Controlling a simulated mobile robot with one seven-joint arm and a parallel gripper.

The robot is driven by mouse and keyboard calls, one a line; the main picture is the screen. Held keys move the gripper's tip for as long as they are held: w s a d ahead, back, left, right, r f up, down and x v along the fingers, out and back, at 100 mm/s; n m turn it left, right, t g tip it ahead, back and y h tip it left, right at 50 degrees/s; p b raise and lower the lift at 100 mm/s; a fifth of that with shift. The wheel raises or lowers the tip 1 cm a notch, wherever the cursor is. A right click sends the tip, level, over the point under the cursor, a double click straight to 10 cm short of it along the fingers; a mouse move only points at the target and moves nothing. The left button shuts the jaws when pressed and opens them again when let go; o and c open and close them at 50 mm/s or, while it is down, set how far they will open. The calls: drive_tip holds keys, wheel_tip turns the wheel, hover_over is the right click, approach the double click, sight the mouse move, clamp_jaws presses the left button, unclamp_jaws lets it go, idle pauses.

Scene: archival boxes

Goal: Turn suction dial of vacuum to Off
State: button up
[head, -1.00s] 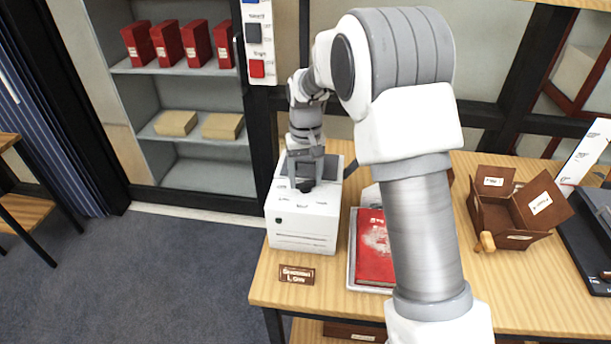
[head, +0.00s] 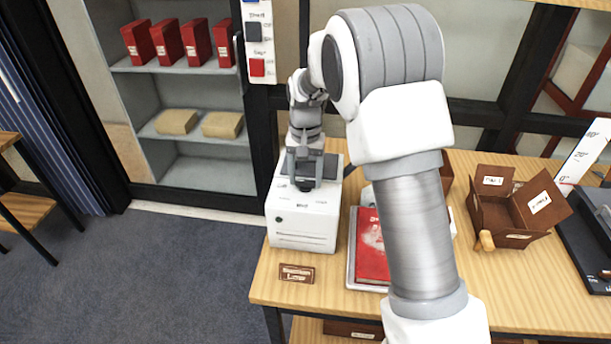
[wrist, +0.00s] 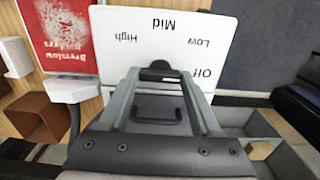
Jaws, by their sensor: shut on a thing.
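The vacuum (head: 302,225) is a white box at the left end of the wooden table in the head view. Its white top (wrist: 170,40) shows in the wrist view with the printed words High, Mid, Low and Off, upside down. The small black suction dial (wrist: 160,72) sits between my fingertips. My gripper (wrist: 160,76) is shut on the dial, with a finger on each side. In the head view my gripper (head: 305,182) points down onto the vacuum's top. Which word the dial points to cannot be told.
A red book (head: 371,250) lies on a tray just right of the vacuum. An open brown box (head: 510,212) stands further right. A small brown name plate (head: 297,273) is at the front edge. Shelves (head: 190,110) with red and tan boxes stand behind left.

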sight(306, 181)
drive_tip(key=o, duration=1.4)
wheel_tip(306, 181, up, 18)
drive_tip(key=shift+f+p, duration=0.25)
drive_tip(key=shift+p, duration=0.25)
